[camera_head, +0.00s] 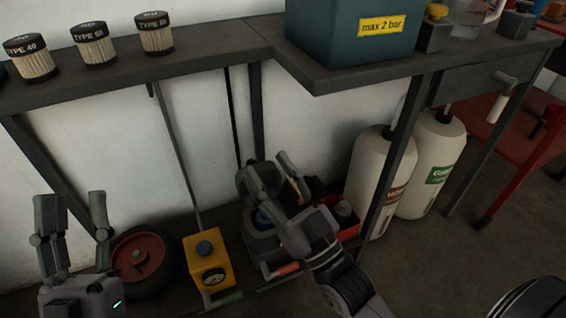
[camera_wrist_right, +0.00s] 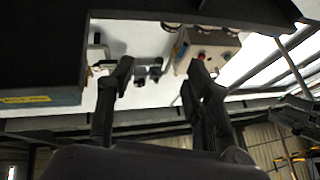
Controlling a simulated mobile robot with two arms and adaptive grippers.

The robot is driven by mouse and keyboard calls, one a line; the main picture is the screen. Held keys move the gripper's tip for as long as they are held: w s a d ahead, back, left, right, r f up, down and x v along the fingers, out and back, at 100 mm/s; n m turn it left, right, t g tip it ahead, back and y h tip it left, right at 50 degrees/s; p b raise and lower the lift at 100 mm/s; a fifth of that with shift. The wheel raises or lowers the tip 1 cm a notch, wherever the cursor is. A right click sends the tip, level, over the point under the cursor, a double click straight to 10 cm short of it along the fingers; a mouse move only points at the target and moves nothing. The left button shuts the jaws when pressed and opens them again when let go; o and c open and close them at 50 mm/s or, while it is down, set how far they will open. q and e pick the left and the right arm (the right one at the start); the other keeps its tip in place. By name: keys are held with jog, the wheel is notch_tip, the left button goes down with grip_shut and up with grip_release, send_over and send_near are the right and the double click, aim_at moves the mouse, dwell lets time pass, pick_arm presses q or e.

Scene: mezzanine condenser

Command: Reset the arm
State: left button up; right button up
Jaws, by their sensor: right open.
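My left gripper (camera_head: 72,203) is at the lower left of the head view, its two fingers upright and spread, with nothing between them. It is in front of the shelf, left of the red wheel. My right gripper (camera_head: 268,170) is near the middle of the head view, below the shelf edge, pointing up with its fingers apart. In the right wrist view its two dark fingers (camera_wrist_right: 160,75) are also apart, with no object held between them.
The grey shelf (camera_head: 190,66) bears several filter cartridges (camera_head: 92,46) and a teal box (camera_head: 345,32). Below are a yellow gauge unit (camera_head: 207,262), a red wheel (camera_head: 141,261), a red tray (camera_head: 350,220) and two white bottles (camera_head: 432,165). A shelf leg (camera_head: 388,180) stands right of my right gripper.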

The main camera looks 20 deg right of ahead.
jog(key=s+r+t, duration=0.3)
jog(key=s+r, duration=0.1)
jog(key=r, duration=0.3)
jog(key=shift+s+r, duration=0.35)
